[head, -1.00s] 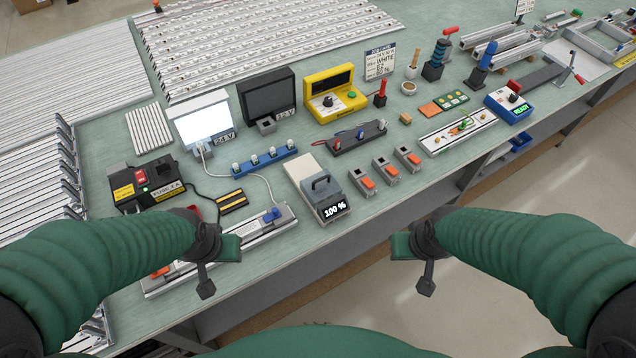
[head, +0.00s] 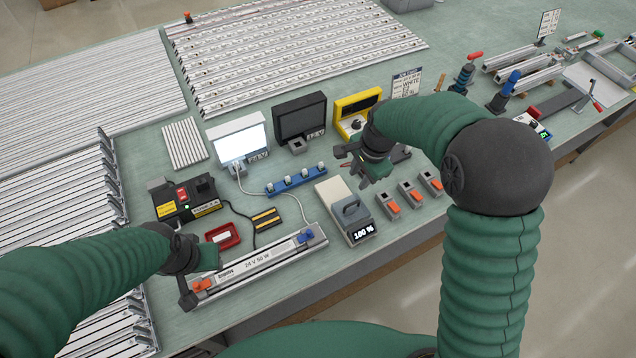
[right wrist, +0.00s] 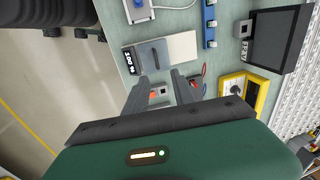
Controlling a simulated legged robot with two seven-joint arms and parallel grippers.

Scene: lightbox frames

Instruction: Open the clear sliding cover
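I cannot make out a clear cover for certain. My right gripper (head: 358,170) is above the table, behind the small grey blocks with orange tabs (head: 412,195). In the right wrist view its two fingers (right wrist: 160,80) are apart with nothing held between them. My left gripper (head: 195,275) is at the left end of the long rail labelled 24 V 50 W (head: 262,262); its fingers are unclear.
A lit white panel (head: 237,141), a dark monitor (head: 300,117) and a yellow unit (head: 350,113) stand behind. A blue strip with posts (head: 297,180) and a red tray (head: 223,236) lie nearer. My right arm hides the table's middle right.

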